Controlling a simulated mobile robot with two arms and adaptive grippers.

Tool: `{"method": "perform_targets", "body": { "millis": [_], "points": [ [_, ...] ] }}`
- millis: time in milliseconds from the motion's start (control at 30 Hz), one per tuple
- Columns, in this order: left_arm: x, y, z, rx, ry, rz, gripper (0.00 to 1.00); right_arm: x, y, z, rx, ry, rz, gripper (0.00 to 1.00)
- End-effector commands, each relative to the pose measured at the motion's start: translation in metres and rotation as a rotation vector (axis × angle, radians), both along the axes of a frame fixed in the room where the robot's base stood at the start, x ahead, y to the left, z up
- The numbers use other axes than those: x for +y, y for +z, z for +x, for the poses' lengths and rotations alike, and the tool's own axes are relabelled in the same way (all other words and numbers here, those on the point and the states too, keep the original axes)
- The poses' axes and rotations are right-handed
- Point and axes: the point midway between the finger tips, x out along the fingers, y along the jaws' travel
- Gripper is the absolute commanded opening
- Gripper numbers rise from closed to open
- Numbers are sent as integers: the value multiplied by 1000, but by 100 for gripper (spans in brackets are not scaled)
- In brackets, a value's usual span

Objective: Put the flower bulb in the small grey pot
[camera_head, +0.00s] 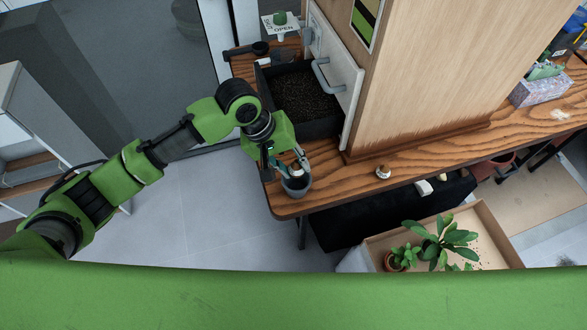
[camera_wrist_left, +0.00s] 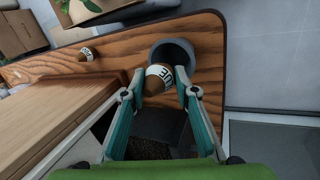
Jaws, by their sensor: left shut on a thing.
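My left gripper (camera_head: 293,168) is shut on a brown flower bulb with a white lettered band (camera_wrist_left: 158,79). In the left wrist view the bulb sits between the two teal fingertips (camera_wrist_left: 163,92). The small grey pot (camera_head: 296,187) stands upright at the near left corner of the wooden bench. The bulb is over the pot's near rim and partly covers its mouth; the pot also shows in the left wrist view (camera_wrist_left: 183,51). I cannot tell whether the bulb's lower end is inside the pot. My right gripper is not in view.
A second bulb (camera_head: 383,172) stands on the bench (camera_head: 345,180) to the right, near the front edge. A dark tray of soil (camera_head: 305,97) lies behind the gripper, beside a tall wooden cabinet (camera_head: 430,70). A box with potted plants (camera_head: 480,222) is below the bench.

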Motion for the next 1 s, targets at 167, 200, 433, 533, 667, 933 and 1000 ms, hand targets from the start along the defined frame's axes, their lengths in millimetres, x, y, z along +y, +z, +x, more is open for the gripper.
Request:
{"method": "perform_targets", "body": {
  "millis": [167, 200, 433, 533, 667, 933, 1000],
  "points": [
    [0, -21, -2, 3, -1, 3, 8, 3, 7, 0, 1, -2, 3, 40],
    [0, -22, -2, 2, -2, 2, 8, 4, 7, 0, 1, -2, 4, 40],
    [0, -23, -2, 2, -2, 1, 8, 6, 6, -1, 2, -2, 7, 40],
    [0, -25, -2, 3, -1, 1, 8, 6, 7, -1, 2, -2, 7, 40],
    [0, -29, -3, 4, -1, 0, 8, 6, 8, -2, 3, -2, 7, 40],
    [0, -35, -2, 2, -2, 1, 8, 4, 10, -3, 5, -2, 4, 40],
    [0, -35, -2, 2, -1, 2, 43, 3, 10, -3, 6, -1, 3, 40]
  ]
}}
